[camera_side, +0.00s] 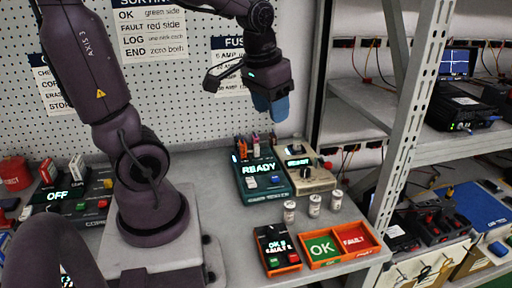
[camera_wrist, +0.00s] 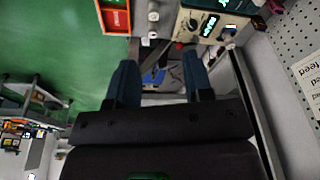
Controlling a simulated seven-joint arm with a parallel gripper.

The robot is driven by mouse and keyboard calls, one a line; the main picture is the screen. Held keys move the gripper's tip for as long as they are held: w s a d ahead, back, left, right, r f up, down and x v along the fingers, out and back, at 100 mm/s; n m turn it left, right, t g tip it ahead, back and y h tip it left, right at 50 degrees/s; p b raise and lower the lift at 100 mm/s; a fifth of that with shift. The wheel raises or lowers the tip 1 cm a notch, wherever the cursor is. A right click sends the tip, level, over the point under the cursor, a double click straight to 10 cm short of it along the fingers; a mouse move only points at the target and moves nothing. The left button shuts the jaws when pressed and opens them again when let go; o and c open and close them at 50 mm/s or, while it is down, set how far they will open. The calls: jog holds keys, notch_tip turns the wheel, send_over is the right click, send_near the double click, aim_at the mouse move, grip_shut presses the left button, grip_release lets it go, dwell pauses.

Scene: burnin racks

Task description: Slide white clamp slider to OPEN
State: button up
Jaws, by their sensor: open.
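My gripper (camera_side: 270,104) has blue fingers and hangs in the air in front of the pegboard, above and behind the two bench units. In the wrist view my gripper (camera_wrist: 160,82) is open, with nothing between its fingers. A teal unit (camera_side: 250,190) with a READY display stands on the bench. A cream unit (camera_side: 318,183) with a dark knob stands beside it. The cream unit also shows at the top of the wrist view (camera_wrist: 187,22). I cannot clearly make out the white clamp slider or its position; a small white part (camera_wrist: 231,26) there may be it.
Several small white cylinders (camera_side: 314,206) stand before the units. An orange tray (camera_side: 342,258) with OK and FAULT compartments and a small orange-black device (camera_side: 277,249) sit at the bench front. A metal rack post (camera_side: 405,110) rises at right. An OFF unit (camera_side: 60,197) is at left.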

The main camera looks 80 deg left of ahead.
jog(key=w+a+f+n+g, duration=0.1)
jog(key=a+f, duration=0.2)
jog(key=a, duration=0.3)
jog(key=w+a+f+g, duration=0.1)
jog(key=w+a+f, duration=0.1)
jog(key=a, duration=0.4)
jog(key=m, duration=0.5)
send_over(257, 145)
notch_tip(257, 145, down, 9)
jog(key=shift+h, duration=0.4)
notch_tip(257, 145, down, 12)
jog(key=shift+s+r, duration=0.1)
jog(key=shift+c, duration=0.5)
grip_shut()
